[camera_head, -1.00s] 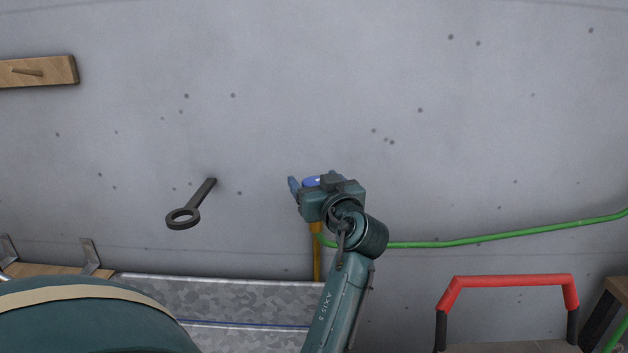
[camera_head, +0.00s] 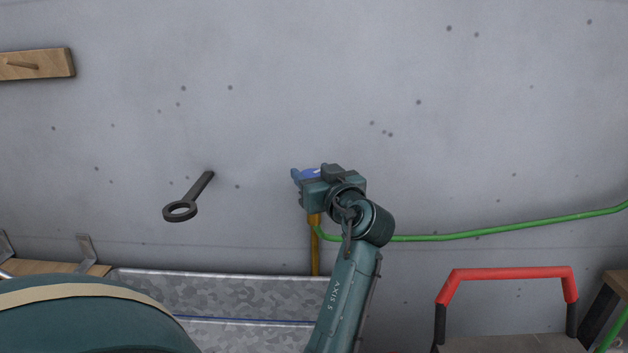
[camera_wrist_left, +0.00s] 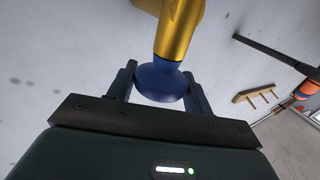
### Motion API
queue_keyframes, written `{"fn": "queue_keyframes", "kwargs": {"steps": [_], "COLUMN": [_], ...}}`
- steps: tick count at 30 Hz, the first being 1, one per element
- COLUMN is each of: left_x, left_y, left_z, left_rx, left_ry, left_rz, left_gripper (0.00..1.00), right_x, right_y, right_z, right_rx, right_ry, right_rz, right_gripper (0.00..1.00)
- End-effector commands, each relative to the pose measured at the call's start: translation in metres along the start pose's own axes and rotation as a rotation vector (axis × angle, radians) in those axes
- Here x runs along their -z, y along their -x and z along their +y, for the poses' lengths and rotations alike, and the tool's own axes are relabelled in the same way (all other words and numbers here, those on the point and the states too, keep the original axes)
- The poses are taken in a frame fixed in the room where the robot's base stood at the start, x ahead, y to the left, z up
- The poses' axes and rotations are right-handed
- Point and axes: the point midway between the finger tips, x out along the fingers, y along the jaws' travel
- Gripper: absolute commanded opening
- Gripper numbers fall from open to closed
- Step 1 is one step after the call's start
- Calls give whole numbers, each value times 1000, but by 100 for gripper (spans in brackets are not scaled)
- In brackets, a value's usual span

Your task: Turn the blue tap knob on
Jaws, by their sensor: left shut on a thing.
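The blue tap knob (camera_wrist_left: 160,82) sits on the end of a brass tap (camera_wrist_left: 178,32) in the left wrist view. My left gripper (camera_wrist_left: 160,88) is shut on the knob, with one finger on each side of it. In the head view only a bit of the blue knob (camera_head: 311,173) shows behind my left gripper (camera_head: 308,176). The brass pipe (camera_head: 315,250) runs down the wall below it. The gripper hides most of the tap there. My right gripper is not in view.
A green hose (camera_head: 480,236) runs right from the tap along the concrete wall. A metal trough (camera_head: 250,293) stands below. A dark ring bracket (camera_head: 181,211) juts out at the left. A red handle (camera_head: 510,273) stands at lower right.

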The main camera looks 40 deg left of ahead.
Motion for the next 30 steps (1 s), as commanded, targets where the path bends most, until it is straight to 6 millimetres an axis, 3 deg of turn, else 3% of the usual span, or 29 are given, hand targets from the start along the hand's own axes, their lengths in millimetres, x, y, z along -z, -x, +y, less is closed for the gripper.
{"fn": "queue_keyframes", "kwargs": {"steps": [1, 6, 20, 21, 28, 30], "left_x": [-6, -5, 1, 1, 1, 1], "left_y": [0, 0, 0, 0, 0, 0], "left_z": [1, 1, -1, -1, -1, -1], "left_rx": [31, 146, 217, 217, 216, 216], "left_ry": [6, 4, 2, 2, 2, 2], "left_rz": [3, 3, 3, 3, 3, 2], "left_gripper": [28, 28, 28, 51, 70, 71], "right_x": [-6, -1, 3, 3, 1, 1], "right_y": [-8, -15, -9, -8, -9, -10], "right_z": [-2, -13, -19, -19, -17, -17], "right_rx": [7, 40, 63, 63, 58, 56], "right_ry": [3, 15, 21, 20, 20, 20], "right_rz": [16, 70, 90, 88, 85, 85], "right_gripper": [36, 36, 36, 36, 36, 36]}}
